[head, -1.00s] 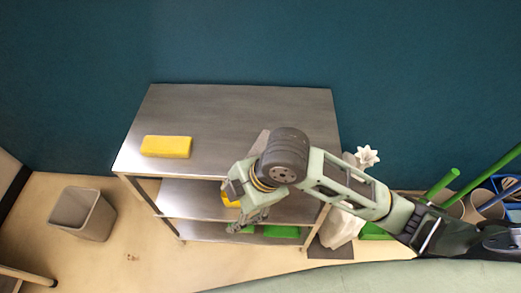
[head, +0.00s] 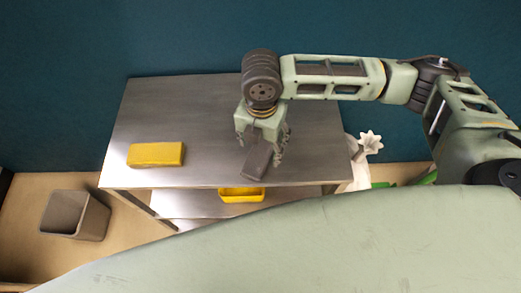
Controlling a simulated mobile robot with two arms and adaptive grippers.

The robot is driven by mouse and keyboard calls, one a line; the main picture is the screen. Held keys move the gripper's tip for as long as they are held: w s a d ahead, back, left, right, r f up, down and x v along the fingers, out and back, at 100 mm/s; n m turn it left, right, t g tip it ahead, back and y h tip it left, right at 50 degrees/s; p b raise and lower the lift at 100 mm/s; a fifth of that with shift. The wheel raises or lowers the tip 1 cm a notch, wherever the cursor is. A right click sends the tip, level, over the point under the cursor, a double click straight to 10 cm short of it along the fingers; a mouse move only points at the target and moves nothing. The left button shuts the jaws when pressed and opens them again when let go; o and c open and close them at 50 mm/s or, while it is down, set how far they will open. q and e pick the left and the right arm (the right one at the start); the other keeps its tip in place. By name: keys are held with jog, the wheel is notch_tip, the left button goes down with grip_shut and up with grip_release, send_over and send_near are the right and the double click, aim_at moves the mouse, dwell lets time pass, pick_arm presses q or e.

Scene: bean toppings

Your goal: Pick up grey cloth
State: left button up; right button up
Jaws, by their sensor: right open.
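The grey cloth (head: 257,161) lies on the metal table top (head: 205,115), right of centre near its front edge, as a dark grey folded strip. My right gripper (head: 262,147) points down over the cloth, with its fingers open on either side of it. Whether the fingers touch the cloth cannot be told. The upper end of the cloth is partly hidden by the gripper. My left gripper is not in view.
A yellow block (head: 156,154) lies on the table top to the left. A yellow container (head: 241,194) sits on the shelf below. A grey bin (head: 75,215) stands on the floor at left. A white flower-shaped object (head: 370,142) is at right. The table's back is clear.

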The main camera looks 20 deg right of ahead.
aim_at(261, 151)
notch_tip(261, 151, down, 3)
jog(key=shift+w, duration=0.1)
jog(key=shift+f, duration=0.55)
jog(key=c, duration=0.7)
jog(key=shift+c, duration=0.9)
jog(key=c, duration=0.4)
jog(key=shift+c, duration=0.3)
jog(key=shift+r, duration=0.5)
jog(key=r, duration=0.1)
jog(key=s+r, duration=0.1)
jog(key=r, duration=0.1)
jog(key=shift+r, duration=0.3)
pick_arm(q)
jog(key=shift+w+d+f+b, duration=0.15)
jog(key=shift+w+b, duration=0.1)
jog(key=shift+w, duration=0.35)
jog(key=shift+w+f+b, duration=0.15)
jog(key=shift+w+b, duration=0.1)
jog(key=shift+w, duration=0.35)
pick_arm(e)
jog(key=s+d+r, duration=0.1)
jog(key=s+r, duration=0.5)
jog(key=s, duration=0.4)
jog(key=shift+s+d+r, duration=0.2)
jog(key=shift+s, duration=0.05)
